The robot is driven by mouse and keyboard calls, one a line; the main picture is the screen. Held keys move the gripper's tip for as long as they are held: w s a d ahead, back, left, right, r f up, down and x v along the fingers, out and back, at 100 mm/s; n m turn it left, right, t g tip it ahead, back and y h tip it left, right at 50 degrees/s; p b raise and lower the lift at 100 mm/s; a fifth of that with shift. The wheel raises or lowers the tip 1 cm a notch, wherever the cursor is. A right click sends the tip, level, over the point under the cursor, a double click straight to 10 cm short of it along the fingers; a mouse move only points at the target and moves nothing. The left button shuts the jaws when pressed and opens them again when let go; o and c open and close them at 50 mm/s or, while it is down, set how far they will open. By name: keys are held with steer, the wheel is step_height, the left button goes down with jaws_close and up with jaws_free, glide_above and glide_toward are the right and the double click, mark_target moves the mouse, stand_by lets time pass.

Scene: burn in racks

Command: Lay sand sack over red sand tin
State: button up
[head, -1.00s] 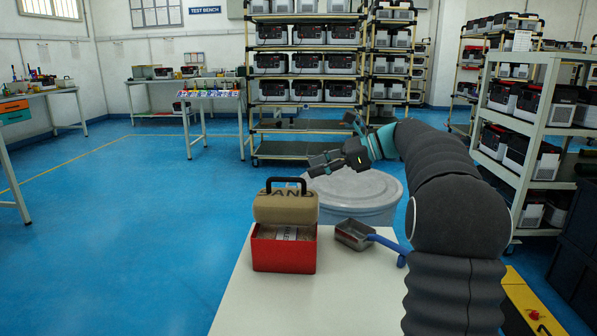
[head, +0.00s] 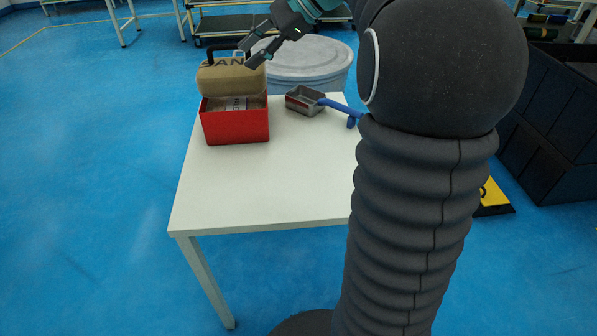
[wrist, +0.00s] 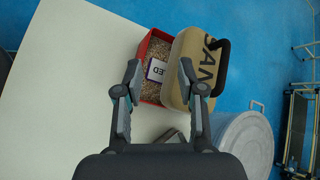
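The red sand tin (head: 235,128) stands on the white table, open at the top. Its grainy fill and a white label show in the wrist view (wrist: 143,92). The tan sand sack (head: 225,80), lettered in black with a black handle, is at the tin's far side; in the wrist view the sack (wrist: 186,82) overlaps that edge. I cannot tell whether it rests on the rim or behind it. My gripper (head: 248,54) is open and empty, near the sack's upper right. In the wrist view its fingers (wrist: 161,75) are spread above the tin, one beside the sack.
A metal scoop (head: 303,104) with a blue handle lies right of the tin. A grey lidded drum (head: 305,58) stands behind the table. The white table's (head: 255,190) front part is clear. Dark crates (head: 555,125) stand at the right.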

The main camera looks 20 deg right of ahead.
steer(key=s+a+f+n+h, duration=0.1)
steer(key=s+f+n+h, duration=0.2)
steer(key=s, duration=0.6)
steer(key=s+f+n+t+h, duration=0.1)
steer(key=s+f+n+h, duration=0.2)
steer(key=s+f+n, duration=0.4)
steer(key=s+a+f+n+h, duration=0.1)
steer(key=s+f+n+h, duration=0.2)
steer(key=s, duration=0.9)
steer(key=shift+a+f+n, duration=0.3)
steer(key=shift+f+n, duration=1.1)
steer(key=shift+n, duration=0.1)
